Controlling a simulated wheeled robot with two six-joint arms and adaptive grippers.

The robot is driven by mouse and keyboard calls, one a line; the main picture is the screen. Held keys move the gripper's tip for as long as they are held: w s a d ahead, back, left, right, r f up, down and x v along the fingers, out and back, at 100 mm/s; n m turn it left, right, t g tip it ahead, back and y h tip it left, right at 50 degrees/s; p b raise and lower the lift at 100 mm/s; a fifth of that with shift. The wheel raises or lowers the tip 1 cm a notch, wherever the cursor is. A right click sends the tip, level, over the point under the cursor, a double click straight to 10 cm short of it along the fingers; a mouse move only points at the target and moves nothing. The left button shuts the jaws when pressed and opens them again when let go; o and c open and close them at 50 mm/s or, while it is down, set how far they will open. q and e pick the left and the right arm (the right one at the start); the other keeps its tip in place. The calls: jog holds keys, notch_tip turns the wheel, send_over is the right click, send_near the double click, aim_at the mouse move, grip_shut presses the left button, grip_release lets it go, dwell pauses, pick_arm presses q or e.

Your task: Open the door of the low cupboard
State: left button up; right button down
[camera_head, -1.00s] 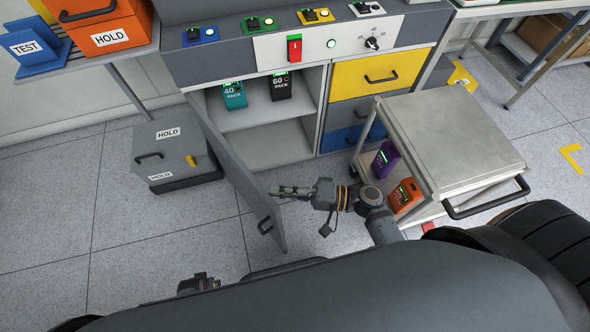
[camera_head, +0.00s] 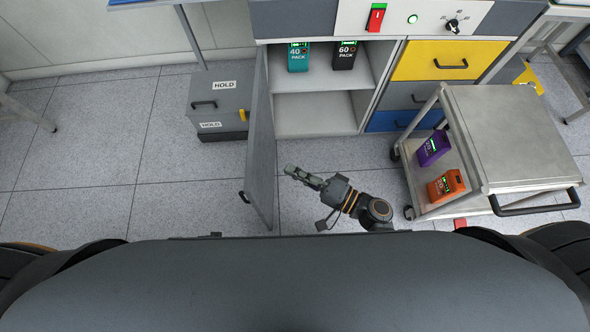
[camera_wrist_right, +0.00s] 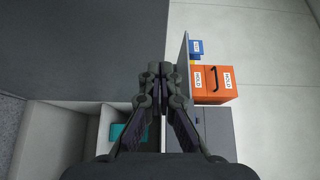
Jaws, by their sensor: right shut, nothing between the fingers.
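The low cupboard's grey door (camera_head: 261,145) stands swung wide open, hinged at the left side of the opening. Its dark handle (camera_head: 245,197) is near the door's lower free end, on the left face. Inside the cupboard (camera_head: 312,113) a teal pack (camera_head: 298,57) and a black pack (camera_head: 344,55) stand on the upper shelf. My right gripper (camera_head: 291,171) is shut and empty, just right of the door's inner face, apart from it in the head view. In the right wrist view its fingers (camera_wrist_right: 161,68) are together. My left gripper is not in view.
A grey box marked HOLD (camera_head: 219,98) stands on the floor left of the door. A metal cart (camera_head: 512,130) stands at right with a purple pack (camera_head: 433,148) and an orange pack (camera_head: 446,186). Yellow drawer (camera_head: 448,60) is right of the opening.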

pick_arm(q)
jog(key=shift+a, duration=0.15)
pick_arm(e)
jog(key=v, duration=1.2)
dwell(0.3)
jog(key=shift+d, duration=0.1)
